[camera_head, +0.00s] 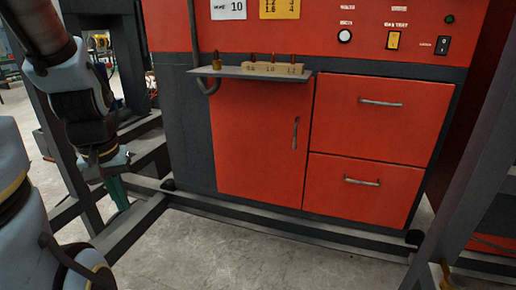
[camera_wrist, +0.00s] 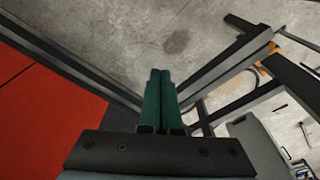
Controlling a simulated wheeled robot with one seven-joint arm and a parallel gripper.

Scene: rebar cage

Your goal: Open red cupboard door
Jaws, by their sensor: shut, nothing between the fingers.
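The red cupboard door (camera_head: 259,142) is the upright panel at the lower left of the red cabinet in the head view. It looks closed, flush with the front. Its vertical metal handle (camera_head: 295,133) is near its right edge. My gripper (camera_head: 117,193) hangs at the left of the head view, pointing down, well left of the door and apart from it. In the wrist view its green fingers (camera_wrist: 160,100) are together with nothing between them. A red surface (camera_wrist: 40,125) fills the left of the wrist view; which panel it is, I cannot tell.
Two red drawers (camera_head: 378,117) with horizontal handles are right of the door. A grey shelf (camera_head: 230,72) with a wooden block (camera_head: 273,68) juts out above the door. Dark frame beams (camera_head: 130,225) run along the left and floor. Concrete floor (camera_head: 240,250) lies open in front.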

